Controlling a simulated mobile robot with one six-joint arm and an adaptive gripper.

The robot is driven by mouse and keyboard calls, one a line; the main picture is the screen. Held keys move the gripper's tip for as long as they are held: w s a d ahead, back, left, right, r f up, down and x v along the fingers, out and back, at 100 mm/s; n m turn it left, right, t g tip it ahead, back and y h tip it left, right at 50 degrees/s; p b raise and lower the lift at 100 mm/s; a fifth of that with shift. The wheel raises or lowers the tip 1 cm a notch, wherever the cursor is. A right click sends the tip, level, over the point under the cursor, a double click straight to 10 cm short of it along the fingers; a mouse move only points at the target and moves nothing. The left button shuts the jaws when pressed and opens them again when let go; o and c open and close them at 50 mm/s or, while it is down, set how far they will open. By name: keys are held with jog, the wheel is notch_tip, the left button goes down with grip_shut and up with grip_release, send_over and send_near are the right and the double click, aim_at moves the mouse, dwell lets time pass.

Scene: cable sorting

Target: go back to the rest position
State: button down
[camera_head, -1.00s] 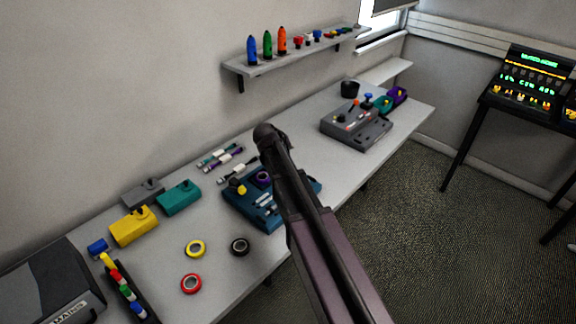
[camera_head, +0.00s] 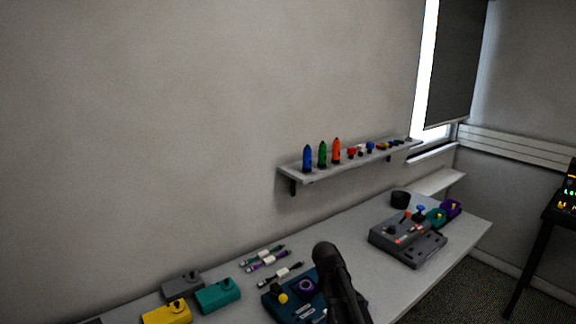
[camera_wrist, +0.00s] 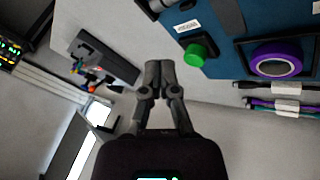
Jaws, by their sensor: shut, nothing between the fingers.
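My gripper (camera_wrist: 158,70) shows in the wrist view with its two fingers together and nothing between them. It is above the table beside a dark blue tray (camera_wrist: 225,62). The tray also shows in the head view (camera_head: 271,307), partly hidden by my arm. My arm rises at the bottom centre of the head view, and the gripper cannot be made out there. Several cables with white labels (camera_head: 268,262) lie on the table behind the tray. They also show at the right of the wrist view (camera_wrist: 286,88).
A purple tape roll (camera_wrist: 277,60) and a green round part (camera_wrist: 195,54) are on the tray. A grey control box (camera_head: 408,243) stands on the right of the table (camera_head: 345,235). Teal (camera_head: 217,295) and yellow (camera_head: 166,313) boxes stand left. A wall shelf (camera_head: 345,160) holds small parts.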

jog(key=s+f+g+y, duration=0.1)
jog(key=s+g+y, duration=0.1)
jog(key=s, duration=0.8)
jog(key=s+a+f+g+y, duration=0.1)
jog(key=s+f+g+y, duration=0.1)
jog(key=s, duration=0.9)
jog(key=shift+a+g+y, duration=0.3)
jog(key=shift+y, duration=0.2)
